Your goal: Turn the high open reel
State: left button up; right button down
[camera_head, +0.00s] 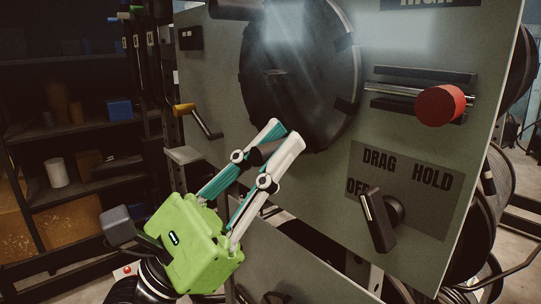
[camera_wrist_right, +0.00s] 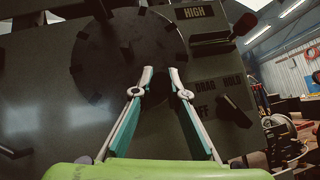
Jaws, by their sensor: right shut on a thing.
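The reel (camera_head: 300,75) is a large dark round disc with clips on its rim, mounted on the grey-green panel. It also shows in the right wrist view (camera_wrist_right: 120,50), left of a HIGH label. My right gripper (camera_head: 284,137), with a green body and white and teal fingers, reaches up to the reel's lower edge. Its fingers are shut on a dark handle (camera_head: 262,153) that shows between them. In the right wrist view the fingertips (camera_wrist_right: 160,74) stand in front of the reel's lower right part. The handle's join to the reel is hidden. My left gripper is not in view.
Right of the reel is a lever with a red knob (camera_head: 440,105). Below it is a black selector (camera_head: 378,217) marked OFF, DRAG and HOLD. A crank with a yellow handle (camera_head: 184,110) sticks out on the left. Shelves with boxes (camera_head: 70,205) stand further left.

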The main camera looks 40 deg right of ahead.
jog(key=shift+r, duration=0.2)
jog(key=shift+s, duration=0.1)
jog(key=shift+r, duration=0.1)
